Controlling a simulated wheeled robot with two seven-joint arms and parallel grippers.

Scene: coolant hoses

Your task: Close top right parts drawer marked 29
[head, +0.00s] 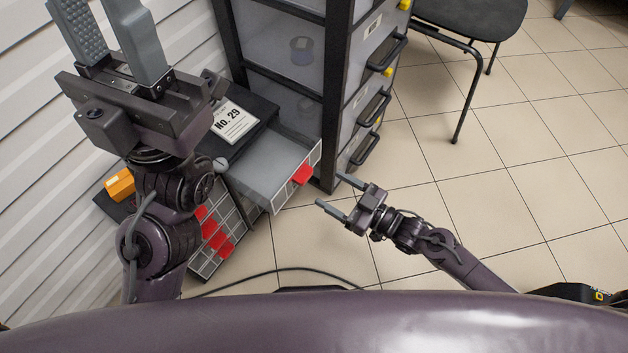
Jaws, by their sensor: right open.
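The parts cabinet (229,225) is a low unit with red-handled drawers, left of centre. Its top right drawer (262,175) is pulled out, with a clear grey interior and a red handle (303,174) on its front. A white card reading "No. 29" (233,121) lies on the dark cabinet top. My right gripper (334,193) is open and empty, just right of the drawer front and apart from it. My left gripper (112,40) is raised at the upper left, close to the camera, its fingers apart with nothing between them. My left arm hides part of the cabinet.
A tall dark-framed cabinet (334,90) with black handles stands behind and right of the drawer. A black chair (470,18) is at the top right. An orange box (120,185) sits at the left. A cable (290,269) lies on the floor.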

